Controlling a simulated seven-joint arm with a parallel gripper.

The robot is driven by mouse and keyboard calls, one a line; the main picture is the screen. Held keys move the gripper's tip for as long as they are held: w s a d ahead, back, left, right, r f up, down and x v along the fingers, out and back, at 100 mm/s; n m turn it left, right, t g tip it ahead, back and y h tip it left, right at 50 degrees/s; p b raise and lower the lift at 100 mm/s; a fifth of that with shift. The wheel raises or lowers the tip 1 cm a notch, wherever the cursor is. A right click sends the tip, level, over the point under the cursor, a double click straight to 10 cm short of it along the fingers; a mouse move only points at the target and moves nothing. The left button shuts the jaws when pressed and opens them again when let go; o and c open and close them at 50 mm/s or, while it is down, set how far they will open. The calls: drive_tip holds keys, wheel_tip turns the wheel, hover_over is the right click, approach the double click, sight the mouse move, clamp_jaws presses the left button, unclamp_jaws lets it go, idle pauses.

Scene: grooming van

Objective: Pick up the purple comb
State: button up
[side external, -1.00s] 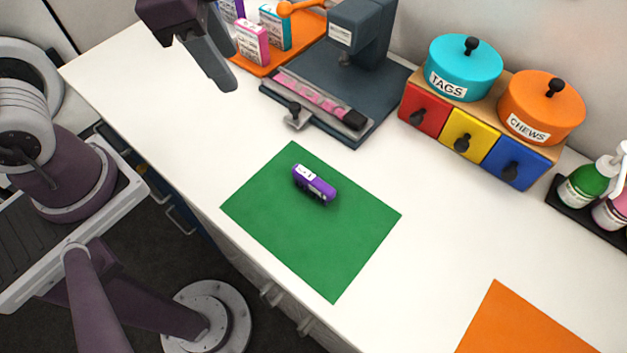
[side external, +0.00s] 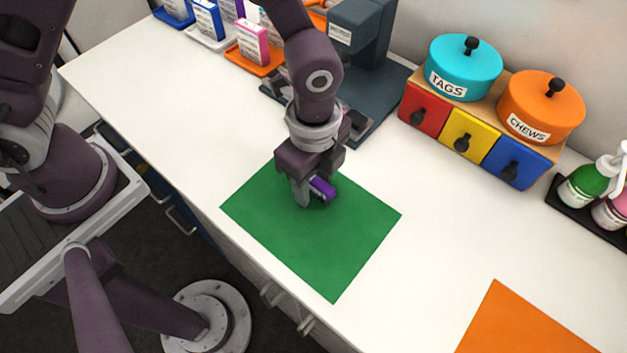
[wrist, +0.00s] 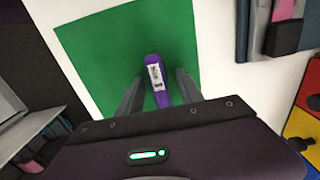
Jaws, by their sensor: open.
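The purple comb (side external: 322,188) lies on the green mat (side external: 335,255), partly hidden by my gripper in the side view. In the wrist view the comb (wrist: 156,80) shows a white label with dark print. My gripper (side external: 312,200) is low over the mat at the comb. In the wrist view the fingers of my gripper (wrist: 157,90) are open, one on each side of the comb, with green mat visible in the gaps. I cannot tell how far the fingertips are above the mat.
A dark grey machine (side external: 385,115) stands behind the mat. A box with red, yellow and blue drawers (side external: 468,137) is at the back right. An orange mat (side external: 520,325) lies at the front right. The white tabletop (side external: 430,245) between the mats is clear.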

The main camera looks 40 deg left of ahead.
clamp_jaws()
